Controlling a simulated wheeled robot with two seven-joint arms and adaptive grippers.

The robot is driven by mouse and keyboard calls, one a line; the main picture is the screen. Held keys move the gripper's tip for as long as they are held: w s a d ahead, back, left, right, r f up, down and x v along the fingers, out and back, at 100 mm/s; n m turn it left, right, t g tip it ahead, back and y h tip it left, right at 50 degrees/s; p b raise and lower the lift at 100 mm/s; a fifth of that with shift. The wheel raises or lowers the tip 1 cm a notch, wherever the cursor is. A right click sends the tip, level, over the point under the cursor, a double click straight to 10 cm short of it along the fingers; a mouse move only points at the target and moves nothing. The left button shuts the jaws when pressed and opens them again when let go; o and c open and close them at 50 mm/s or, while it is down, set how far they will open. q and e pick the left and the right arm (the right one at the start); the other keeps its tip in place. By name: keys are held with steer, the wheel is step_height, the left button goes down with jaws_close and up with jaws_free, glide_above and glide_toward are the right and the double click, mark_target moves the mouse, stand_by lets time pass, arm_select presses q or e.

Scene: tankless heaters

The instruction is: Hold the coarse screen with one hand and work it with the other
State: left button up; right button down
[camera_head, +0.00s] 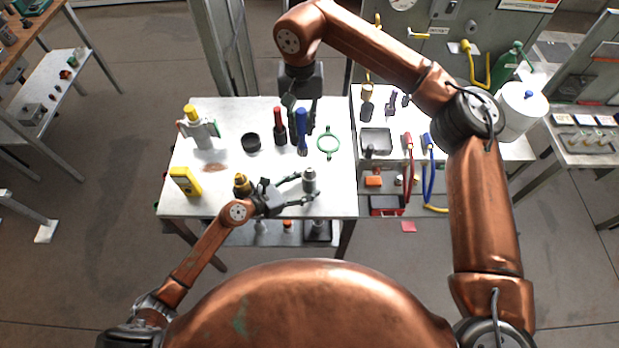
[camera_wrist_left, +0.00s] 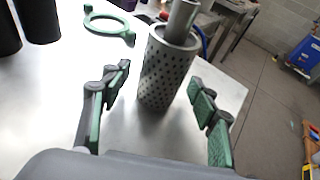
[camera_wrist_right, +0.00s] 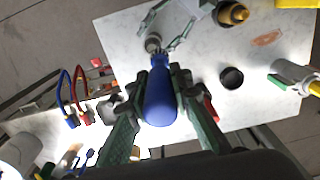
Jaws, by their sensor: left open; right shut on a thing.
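The coarse screen is a grey perforated metal cylinder (camera_wrist_left: 165,75) with a narrower neck on top, upright on the table in the left wrist view. It also shows in the head view (camera_head: 310,182). My left gripper (camera_head: 306,187) is open, with its fingers on either side of the screen; a gap shows in the left wrist view (camera_wrist_left: 160,100). My right gripper (camera_head: 301,110) is shut on a blue-handled tool (camera_wrist_right: 159,95), which also shows in the head view (camera_head: 302,135). The tool is above the table, behind the screen.
A red-handled tool (camera_head: 280,128) stands left of the blue one. A green ring (camera_head: 328,153), a black cup (camera_head: 251,142), a yellow meter (camera_head: 186,181) and a yellow-capped fitting (camera_head: 200,130) are on the white table (camera_head: 220,205). A tray (camera_head: 377,139) sits right.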

arm_select(q)
steer(key=v, duration=1.1)
steer(key=shift+s+a+r, duration=0.15)
steer(key=shift+s+a, duration=0.05)
steer(key=shift+a, duration=0.05)
